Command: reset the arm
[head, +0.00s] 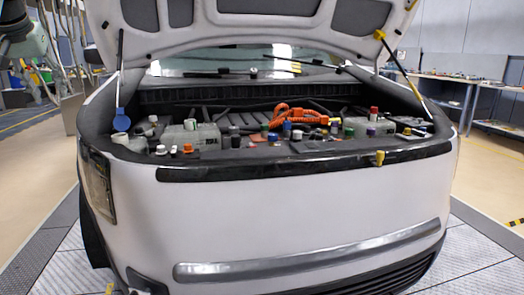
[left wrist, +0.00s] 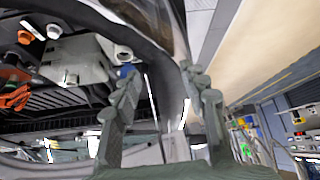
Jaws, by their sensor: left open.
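My left gripper (head: 24,38) shows in the top left corner of the head view, cut off by the frame edge. It is up in the air, left of the raised hood and apart from the car. In the left wrist view its two grey-green fingers (left wrist: 160,85) stand apart with nothing held between them. The car's open engine bay shows behind the left finger, with a blue cap (left wrist: 125,71) close beside that fingertip in the picture. The same blue cap (head: 121,121) stands at the bay's left end in the head view. My right gripper is not in view.
The white car (head: 300,215) stands ahead with its hood (head: 240,22) propped up. The bay holds several coloured caps and an orange cable bundle (head: 300,116). A workbench (head: 470,80) stands at the back right. Open floor (head: 35,165) lies left of the car.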

